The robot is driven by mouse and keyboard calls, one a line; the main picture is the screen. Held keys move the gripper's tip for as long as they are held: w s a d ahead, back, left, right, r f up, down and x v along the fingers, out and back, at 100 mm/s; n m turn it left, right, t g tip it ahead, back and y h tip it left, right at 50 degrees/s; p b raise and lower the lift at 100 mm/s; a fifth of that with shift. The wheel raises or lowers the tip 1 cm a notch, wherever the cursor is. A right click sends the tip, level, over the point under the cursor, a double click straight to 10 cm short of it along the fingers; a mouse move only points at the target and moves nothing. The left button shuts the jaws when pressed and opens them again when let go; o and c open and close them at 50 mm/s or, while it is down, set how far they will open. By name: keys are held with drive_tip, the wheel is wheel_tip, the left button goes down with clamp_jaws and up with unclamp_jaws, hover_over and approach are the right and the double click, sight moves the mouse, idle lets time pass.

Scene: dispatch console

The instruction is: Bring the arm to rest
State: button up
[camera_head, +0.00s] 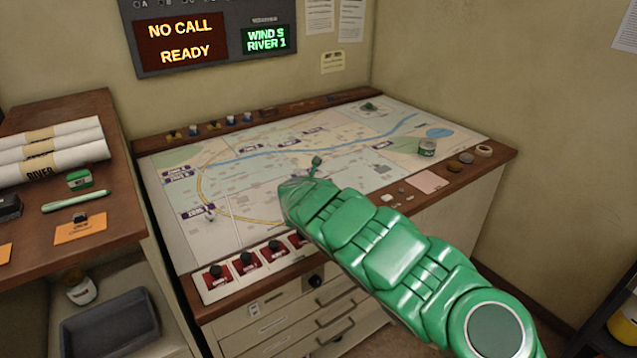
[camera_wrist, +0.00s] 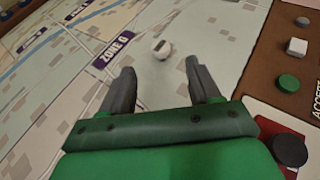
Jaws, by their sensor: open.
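My green arm (camera_head: 400,245) reaches from the lower right over the map table (camera_head: 300,155) in the head view. My gripper (camera_wrist: 160,80) shows in the wrist view with its two dark fingers apart and nothing between them. It is above the map, close to a "ZONE 6" label (camera_wrist: 118,47). A small white round piece (camera_wrist: 161,48) lies on the map just beyond the fingertips, apart from them. In the head view my arm's front end hides part of the map, and the fingers are hard to make out there.
Red panels with black knobs (camera_head: 248,262) line the table's front edge. A wooden shelf (camera_head: 120,215) with rolled maps (camera_head: 60,150) is on the left. A wall board (camera_head: 182,42) reads "NO CALL READY".

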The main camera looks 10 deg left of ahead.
idle(0.3)
drive_tip(key=s+d+r+m+h, duration=0.15)
drive_tip(key=d+r+m, duration=0.35)
drive_tip(key=r, duration=0.7)
drive_tip(key=s+d+r+m+h, duration=0.15)
drive_tip(key=d+r+m, duration=0.35)
drive_tip(key=r, duration=0.7)
drive_tip(key=s+d+r+m+h, duration=0.15)
drive_tip(key=d+r+m, duration=0.35)
drive_tip(key=r, duration=0.8)
drive_tip(key=s+d+r+m+g+y, duration=0.1)
drive_tip(key=s+r+m+y, duration=0.45)
drive_tip(key=s+r, duration=0.75)
drive_tip(key=s+d+r+m+y, duration=0.25)
drive_tip(key=s+r+m, duration=0.55)
drive_tip(key=s+r, duration=0.45)
drive_tip(key=s+d+f+m+g+h, duration=0.1)
drive_tip(key=s+d+f+m+g, duration=0.2)
drive_tip(key=s+f, duration=0.7)
drive_tip(key=s+d+f+g, duration=0.4)
drive_tip(key=s+d+f, duration=0.15)
drive_tip(key=f, duration=0.85)
drive_tip(key=s+d+f+m+g+h, duration=0.1)
drive_tip(key=s+d+f+m+g, duration=0.2)
drive_tip(key=s+f, duration=0.7)
drive_tip(key=s+d+f+g, duration=0.3)
drive_tip(key=s+f+g, duration=0.1)
drive_tip(key=s+f, duration=0.8)
drive_tip(key=shift+s+f, duration=0.15)
drive_tip(key=shift+s, duration=0.2)
